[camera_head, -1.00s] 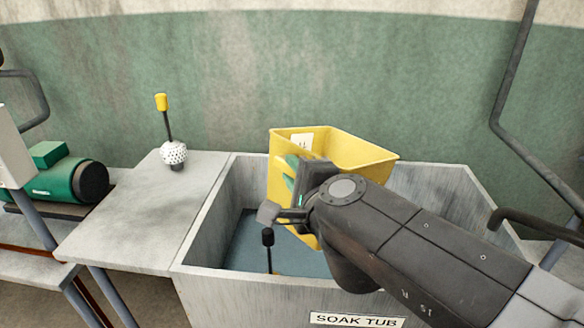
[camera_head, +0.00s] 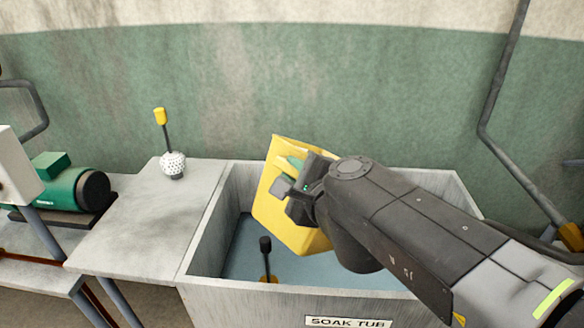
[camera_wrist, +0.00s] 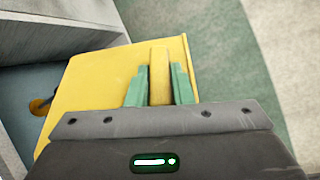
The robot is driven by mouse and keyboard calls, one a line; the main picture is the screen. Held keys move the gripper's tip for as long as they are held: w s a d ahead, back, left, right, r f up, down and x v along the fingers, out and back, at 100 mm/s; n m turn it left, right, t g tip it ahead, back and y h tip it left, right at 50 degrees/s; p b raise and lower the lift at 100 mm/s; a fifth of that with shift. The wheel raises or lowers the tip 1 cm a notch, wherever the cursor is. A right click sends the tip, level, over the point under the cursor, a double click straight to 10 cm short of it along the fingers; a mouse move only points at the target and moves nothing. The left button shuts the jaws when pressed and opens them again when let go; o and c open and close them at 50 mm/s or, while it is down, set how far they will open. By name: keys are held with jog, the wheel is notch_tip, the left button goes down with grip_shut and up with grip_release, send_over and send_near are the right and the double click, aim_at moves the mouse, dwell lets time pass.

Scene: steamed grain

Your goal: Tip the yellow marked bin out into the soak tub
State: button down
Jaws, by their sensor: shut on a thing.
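The yellow bin (camera_head: 272,205) is held above the soak tub (camera_head: 205,225), tilted over to the right, its lower part over the tub's opening. My gripper (camera_head: 290,175) is shut on the bin; in the wrist view its green fingers (camera_wrist: 158,85) clasp a raised yellow part of the bin (camera_wrist: 95,75). The bin's mouth and contents are hidden behind my arm. The soak tub is a grey open box with a blue-grey floor and a "SOAK TUB" label (camera_head: 348,322) on its front.
A dark-knobbed lever (camera_head: 266,255) stands inside the tub's front. A green motor (camera_head: 68,185) sits further left. Pipes (camera_head: 500,140) run along the right wall.

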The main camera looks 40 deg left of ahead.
jog(key=shift+w+r+p, duration=0.15)
jog(key=shift+r+p, duration=0.45)
jog(key=shift+r, duration=0.2)
jog(key=shift+w+d+f+m, duration=0.1)
jog(key=shift+w+f+m, duration=0.1)
jog(key=shift+w+m, duration=0.2)
jog(key=shift+w+d+r+m+g, duration=0.15)
jog(key=shift+w+m, duration=0.15)
jog(key=shift+w, duration=0.25)
jog(key=shift+w+d+f+m+g, duration=0.15)
jog(key=shift+w+m, duration=0.15)
jog(key=shift+w, duration=0.25)
jog(key=w+d+m+g+p, duration=0.2)
jog(key=w+m+p, duration=0.3)
jog(key=w, duration=0.6)
jog(key=shift+r+g, duration=0.2)
jog(key=shift+g, duration=0.6)
jog(key=shift+w+r, duration=0.1)
jog(key=shift+w, duration=0.05)
